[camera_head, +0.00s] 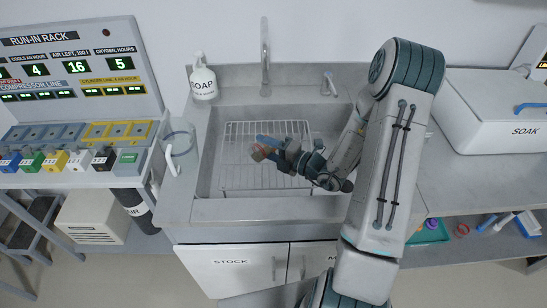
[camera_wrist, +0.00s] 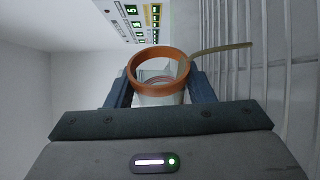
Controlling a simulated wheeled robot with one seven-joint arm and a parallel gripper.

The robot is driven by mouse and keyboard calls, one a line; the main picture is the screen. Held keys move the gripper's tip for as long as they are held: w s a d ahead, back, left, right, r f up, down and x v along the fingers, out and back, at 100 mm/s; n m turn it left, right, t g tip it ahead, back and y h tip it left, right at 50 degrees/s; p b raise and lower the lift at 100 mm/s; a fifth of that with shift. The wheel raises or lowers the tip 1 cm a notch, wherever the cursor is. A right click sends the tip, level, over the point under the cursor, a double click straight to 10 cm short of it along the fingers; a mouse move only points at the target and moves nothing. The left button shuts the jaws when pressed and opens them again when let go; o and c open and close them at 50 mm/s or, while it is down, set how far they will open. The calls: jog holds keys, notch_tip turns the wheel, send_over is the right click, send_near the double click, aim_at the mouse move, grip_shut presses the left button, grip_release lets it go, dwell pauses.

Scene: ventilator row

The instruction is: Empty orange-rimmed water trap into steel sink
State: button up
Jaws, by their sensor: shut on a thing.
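The orange-rimmed water trap (camera_wrist: 135,82) is between my gripper's blue fingers in the wrist view. It is a clear cup with an orange ring at its mouth, and the mouth faces the wrist camera. My gripper (camera_wrist: 160,90) is shut on it. In the head view my gripper (camera_head: 268,148) is over the steel sink (camera_head: 207,170), and the trap (camera_head: 258,152) shows small and partly hidden at the fingertips. A thin tan strip or stream (camera_wrist: 222,49) runs from the trap's rim to the right. I cannot tell how much water is inside.
A wire rack (camera_head: 240,172) lies in the sink. A tap (camera_head: 265,55) and a soap bottle (camera_head: 203,80) stand behind it. A clear jug (camera_head: 180,140) is on the left edge. A white SOAK box (camera_head: 490,115) is at right. The run-in rack (camera_head: 75,65) stands at left.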

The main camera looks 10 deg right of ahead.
jog(key=shift+w+d+r+m+y+p, duration=0.1)
jog(key=shift+m+y+p, duration=0.05)
jog(key=shift+m+p, duration=0.35)
jog(key=shift+d+r+m+y+p, duration=0.15)
jog(key=shift+m+p, duration=0.25)
jog(key=shift+p, duration=0.2)
dwell(0.6)
jog(key=shift+a+f+n+b, duration=0.15)
jog(key=shift+f+n+b, duration=0.35)
jog(key=shift+b, duration=0.55)
jog(key=shift+a+f+n+b, duration=0.2)
jog(key=shift+n+b, duration=0.4)
jog(key=shift+b, duration=0.4)
jog(key=shift+s+a+r+n+h, duration=0.2)
jog(key=shift+s+a+n+h, duration=0.2)
jog(key=shift+n, duration=0.1)
jog(key=shift+s+a+n, duration=0.15)
jog(key=shift+a+n, duration=0.1)
jog(key=shift+n, duration=0.15)
jog(key=shift+d, duration=0.1)
